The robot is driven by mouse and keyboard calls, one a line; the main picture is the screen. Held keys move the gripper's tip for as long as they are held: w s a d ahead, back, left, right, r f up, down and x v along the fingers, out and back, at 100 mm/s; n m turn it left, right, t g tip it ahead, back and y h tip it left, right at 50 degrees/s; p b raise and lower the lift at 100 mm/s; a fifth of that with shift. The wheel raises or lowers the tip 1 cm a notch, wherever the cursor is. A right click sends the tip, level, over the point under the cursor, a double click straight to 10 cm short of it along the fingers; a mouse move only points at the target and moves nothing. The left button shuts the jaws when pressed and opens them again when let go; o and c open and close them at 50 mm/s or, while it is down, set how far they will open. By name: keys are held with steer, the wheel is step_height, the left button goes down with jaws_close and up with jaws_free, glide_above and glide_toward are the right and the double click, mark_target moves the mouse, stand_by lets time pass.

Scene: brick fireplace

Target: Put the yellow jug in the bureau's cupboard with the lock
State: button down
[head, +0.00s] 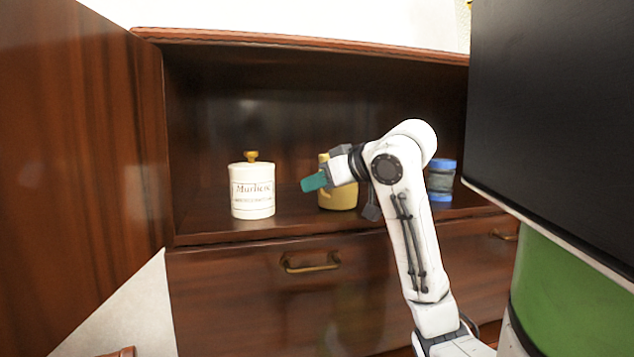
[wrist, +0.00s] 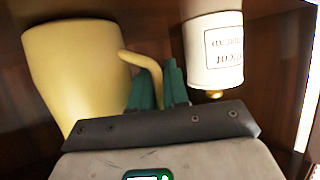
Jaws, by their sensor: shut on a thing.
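The yellow jug (head: 340,197) is inside the open bureau cupboard (head: 300,226), at or just above its floor; I cannot tell whether it rests there. My arm hides part of it. In the wrist view the jug (wrist: 78,70) fills the left side, with its handle (wrist: 146,66) reaching between my teal fingers. My gripper (wrist: 158,84) is shut on that handle. In the head view my gripper (head: 315,181) reaches in from the right, its teal fingertips in front of the jug and pointing left. No lock can be made out.
A white lettered jar (head: 252,192) with a yellow knob stands left of the jug. A blue-lidded jar (head: 441,178) stands to its right, behind my arm. The open door (head: 85,150) is on the left. A drawer with a brass handle (head: 311,264) lies below.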

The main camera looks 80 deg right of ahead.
steer(key=c, duration=1.1)
jaws_free()
steer(key=shift+r, duration=0.2)
steer(key=v, duration=1.2)
steer(key=shift+f+b, duration=0.15)
steer(key=shift+b, duration=0.25)
